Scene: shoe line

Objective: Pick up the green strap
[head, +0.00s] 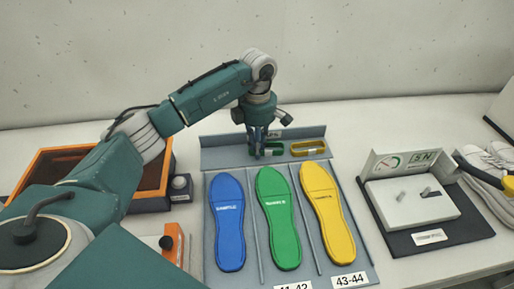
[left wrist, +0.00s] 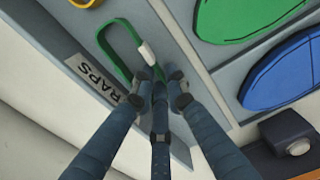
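The green strap (left wrist: 108,50) is a rounded loop with a small white clasp. In the head view the green strap (head: 275,149) shows just right of my left gripper (head: 262,153), at the back of the grey tray. My left gripper points down. In the left wrist view the fingertips of my left gripper (left wrist: 160,88) are drawn close together around the clasp end of the loop and look shut on it. The exact contact is partly hidden by the fingers. I cannot tell whether the strap is off the tray. My right gripper is not in view.
A yellow strap (head: 308,148) lies to the right. Blue (head: 228,225), green (head: 279,220) and yellow (head: 327,215) insoles lie in the grey tray (head: 215,158) in front. A gauge device (head: 412,203) stands right, and an orange-edged box (head: 62,155) left.

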